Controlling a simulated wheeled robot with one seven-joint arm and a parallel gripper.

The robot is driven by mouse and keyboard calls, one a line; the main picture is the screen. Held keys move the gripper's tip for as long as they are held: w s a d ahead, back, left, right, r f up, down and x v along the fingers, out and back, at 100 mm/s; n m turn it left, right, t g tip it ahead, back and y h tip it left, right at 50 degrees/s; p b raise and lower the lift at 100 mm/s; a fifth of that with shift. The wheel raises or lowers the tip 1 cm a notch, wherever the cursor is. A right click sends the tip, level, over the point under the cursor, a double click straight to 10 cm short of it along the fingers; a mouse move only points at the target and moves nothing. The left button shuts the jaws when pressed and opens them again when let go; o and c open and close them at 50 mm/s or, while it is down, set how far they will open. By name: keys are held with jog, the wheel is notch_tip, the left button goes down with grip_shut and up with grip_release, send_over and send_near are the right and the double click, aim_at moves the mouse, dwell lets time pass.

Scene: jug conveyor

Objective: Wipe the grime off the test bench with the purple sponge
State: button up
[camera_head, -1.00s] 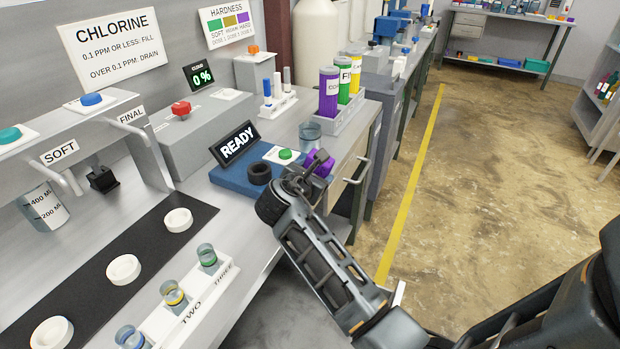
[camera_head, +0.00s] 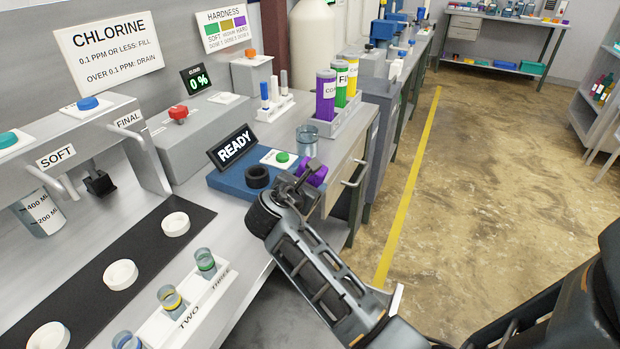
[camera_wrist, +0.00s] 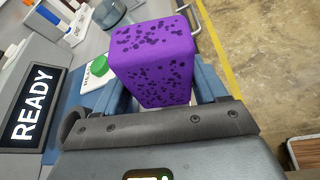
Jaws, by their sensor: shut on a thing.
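The purple sponge (camera_wrist: 155,58), a block with dark spots, fills the upper middle of the wrist view. In the head view it shows as a small purple shape (camera_head: 317,175) partly hidden by my gripper (camera_head: 303,178). My gripper, also in the wrist view (camera_wrist: 158,98), is shut on the sponge. It is at the right front corner of the blue READY unit, near the bench edge. The test bench (camera_head: 230,258) is a grey metal top. I cannot make out grime on it; the area under the gripper and sponge is hidden.
The blue unit (camera_head: 222,183) carries a READY sign (camera_head: 232,150), a green button (camera_head: 282,158) and a black ring (camera_head: 257,177). A clear beaker (camera_head: 307,138) and a rack of purple, green and yellow bottles (camera_head: 327,97) stand behind. Sample cups (camera_head: 170,298) stand at the front left.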

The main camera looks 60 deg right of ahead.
jog(key=shift+s+a, duration=0.2)
jog(key=shift+a, duration=5.75)
notch_tip(320, 180, up, 6)
jog(key=shift+d, duration=0.1)
